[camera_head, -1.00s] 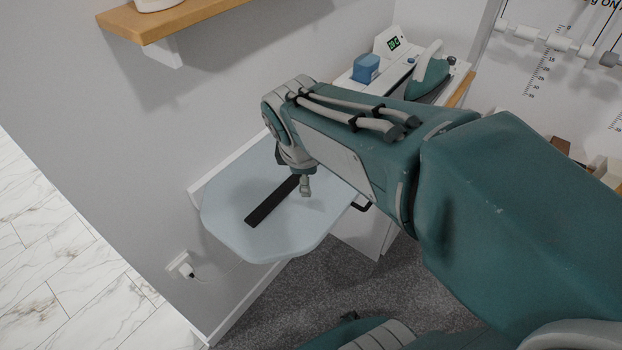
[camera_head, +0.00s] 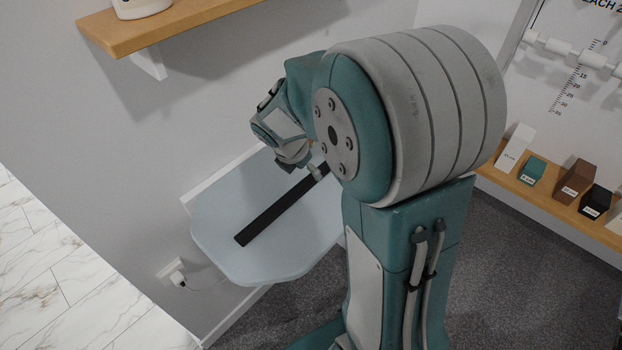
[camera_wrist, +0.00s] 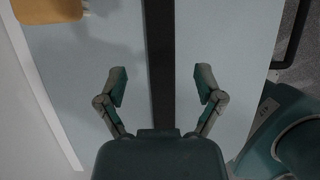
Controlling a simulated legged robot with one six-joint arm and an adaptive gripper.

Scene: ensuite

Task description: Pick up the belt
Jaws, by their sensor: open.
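The belt is a long, straight, dark strip (camera_head: 268,222) lying on a pale blue wall-mounted board (camera_head: 217,236). Its far end is hidden behind my arm in the head view. In the wrist view the belt (camera_wrist: 160,50) runs from the top edge down between my fingers to the gripper body. My gripper (camera_wrist: 160,88) is open, with one finger on each side of the belt and a gap on both sides. In the head view my gripper (camera_head: 312,170) is partly hidden by my arm, over the far part of the belt. Whether the fingers touch the board is not clear.
A wooden wall shelf (camera_head: 150,30) with a white container (camera_head: 140,8) is at upper left. A plug in a wall socket (camera_head: 177,276) sits below the board. A low wooden shelf (camera_head: 540,195) with small labelled boxes is at right. Grey carpet lies below.

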